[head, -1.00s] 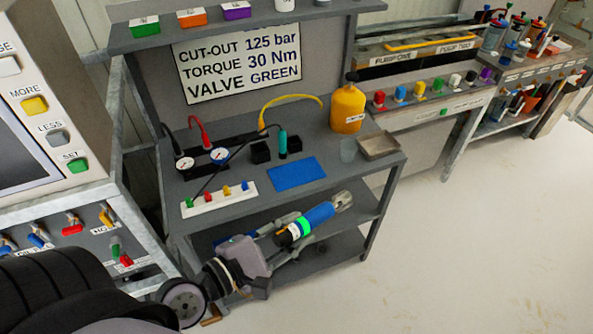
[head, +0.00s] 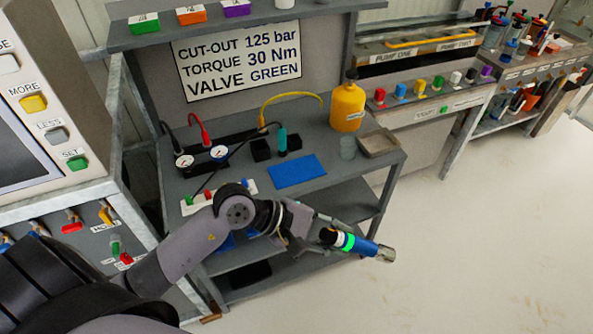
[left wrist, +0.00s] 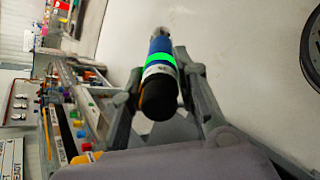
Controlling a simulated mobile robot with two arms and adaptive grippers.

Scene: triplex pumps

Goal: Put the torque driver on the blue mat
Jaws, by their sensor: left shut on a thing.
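The torque driver (head: 357,244) is a blue cylinder with a bright green band, a black end and a metal tip. My left gripper (head: 325,236) is shut on it and holds it in the air in front of the bench, tilted with the metal tip to the lower right. In the left wrist view the driver (left wrist: 160,75) sits between the two fingers (left wrist: 160,88), black end towards the camera. The blue mat (head: 296,171) lies flat and empty on the grey bench top, up and left of the driver. My right gripper is not in view.
On the bench around the mat are gauges (head: 218,153), black blocks with a teal-handled tool (head: 282,141), a yellow bottle (head: 348,107), a clear cup (head: 348,148) and a tray (head: 380,143). A rack with coloured pegs (head: 187,206) is partly behind my arm. Floor at right is clear.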

